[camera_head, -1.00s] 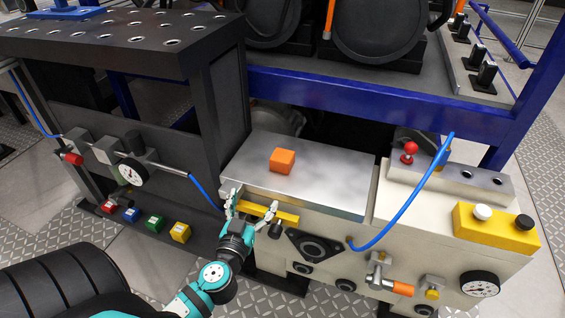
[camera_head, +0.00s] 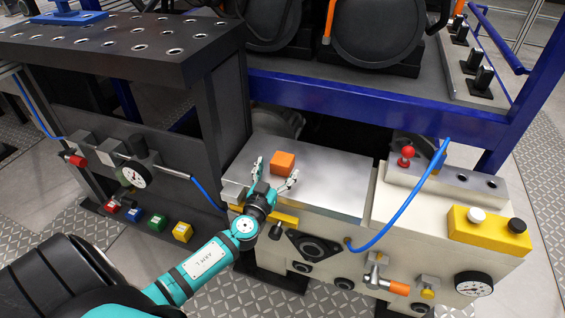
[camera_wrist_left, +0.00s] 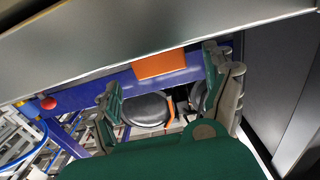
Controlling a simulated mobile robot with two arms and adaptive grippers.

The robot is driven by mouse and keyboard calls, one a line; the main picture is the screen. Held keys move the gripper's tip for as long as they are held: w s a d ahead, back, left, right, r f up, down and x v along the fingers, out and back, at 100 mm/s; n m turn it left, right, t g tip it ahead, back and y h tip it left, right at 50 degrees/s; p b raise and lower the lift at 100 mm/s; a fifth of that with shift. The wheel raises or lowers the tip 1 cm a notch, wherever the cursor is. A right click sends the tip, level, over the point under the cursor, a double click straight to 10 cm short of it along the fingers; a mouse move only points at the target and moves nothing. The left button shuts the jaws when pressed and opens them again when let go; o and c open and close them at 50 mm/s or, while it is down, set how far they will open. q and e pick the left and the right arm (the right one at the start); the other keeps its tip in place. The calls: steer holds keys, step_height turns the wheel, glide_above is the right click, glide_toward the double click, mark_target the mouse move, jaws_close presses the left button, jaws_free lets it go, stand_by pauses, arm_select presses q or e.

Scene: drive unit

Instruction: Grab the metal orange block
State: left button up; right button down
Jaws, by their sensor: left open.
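The orange block (camera_head: 283,163) is a small cube on the flat metal top (camera_head: 330,192) of the low cream unit. My left gripper (camera_head: 276,172) is open, its two fingers spread just in front of the block at the near left part of the metal top. The block looks free of the fingers, though the exact gap is hard to judge. In the left wrist view the orange block (camera_wrist_left: 160,65) shows beyond and between the open fingers (camera_wrist_left: 165,85). My right gripper is not in view.
A dark perforated table (camera_head: 120,45) stands at the left, close beside the metal top. A blue hose (camera_head: 402,207) arcs over the right side. A red knob (camera_head: 406,152) and a yellow button box (camera_head: 488,232) stand at the right. A blue beam (camera_head: 350,107) crosses behind.

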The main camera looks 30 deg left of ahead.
mark_target(282, 159)
arm_select(q)
steer(key=x, duration=0.5)
steer(key=shift+a+p, duration=0.1)
steer(key=shift+p, duration=0.25)
steer(key=c, duration=1.5)
steer(key=shift+c, duration=0.8)
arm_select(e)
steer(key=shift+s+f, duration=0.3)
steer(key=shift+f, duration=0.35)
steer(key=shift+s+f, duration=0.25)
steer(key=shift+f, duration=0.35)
arm_select(q)
steer(key=shift+r, duration=0.2)
